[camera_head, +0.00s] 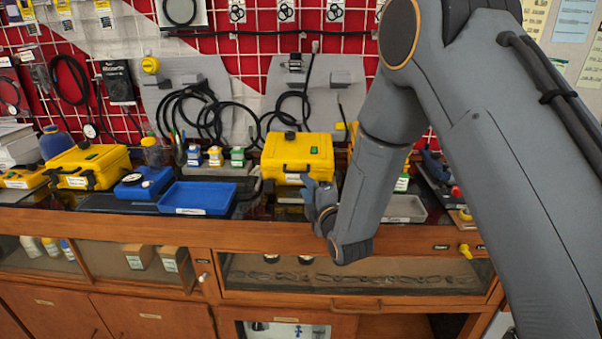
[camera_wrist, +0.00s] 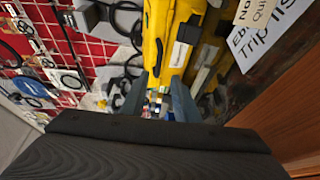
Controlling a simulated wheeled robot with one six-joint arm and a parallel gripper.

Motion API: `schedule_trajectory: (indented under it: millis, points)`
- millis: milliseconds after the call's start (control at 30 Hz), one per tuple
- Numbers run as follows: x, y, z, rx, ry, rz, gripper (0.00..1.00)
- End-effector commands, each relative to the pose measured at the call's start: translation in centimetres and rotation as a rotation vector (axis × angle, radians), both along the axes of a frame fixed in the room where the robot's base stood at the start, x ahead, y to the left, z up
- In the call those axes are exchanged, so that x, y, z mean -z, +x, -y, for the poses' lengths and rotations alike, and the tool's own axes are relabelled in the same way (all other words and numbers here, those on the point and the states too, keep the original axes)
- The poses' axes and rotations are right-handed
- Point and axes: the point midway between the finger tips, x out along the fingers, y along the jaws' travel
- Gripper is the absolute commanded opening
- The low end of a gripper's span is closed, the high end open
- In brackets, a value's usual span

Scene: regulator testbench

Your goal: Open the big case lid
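A yellow case (camera_head: 298,152) with a dark handle on its front stands upright on the bench near the middle, and its lid looks closed. Another yellow case (camera_head: 92,163) stands at the left, also looking closed; I cannot tell for sure which is the big case. My gripper (camera_head: 311,192) is in front of the middle case, at its lower right, and hides part of it. In the wrist view, the two fingers of my gripper (camera_wrist: 166,92) stand apart with nothing held between them. A yellow case surface (camera_wrist: 181,35) with a white label lies beyond them.
A blue tray (camera_head: 197,197) is left of the middle case. A small blue box (camera_head: 144,184) with a round gauge sits left of the tray. A grey tray (camera_head: 405,208) lies right of my wrist. Black hoses hang on the wall behind.

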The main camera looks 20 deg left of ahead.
Motion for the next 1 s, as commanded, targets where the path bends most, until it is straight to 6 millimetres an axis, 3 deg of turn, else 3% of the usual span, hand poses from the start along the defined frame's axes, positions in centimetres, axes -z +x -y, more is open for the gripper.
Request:
schedule_trajectory:
  millis: [600,967,1000]
  points:
    - [0.0,6.1,-4.0,0.003,-0.003,0.026,0.28]
    - [0.1,6.4,-4.5,0.001,-0.004,0.024,0.28]
    - [0.1,6.4,-4.5,0.001,-0.004,0.024,0.21]
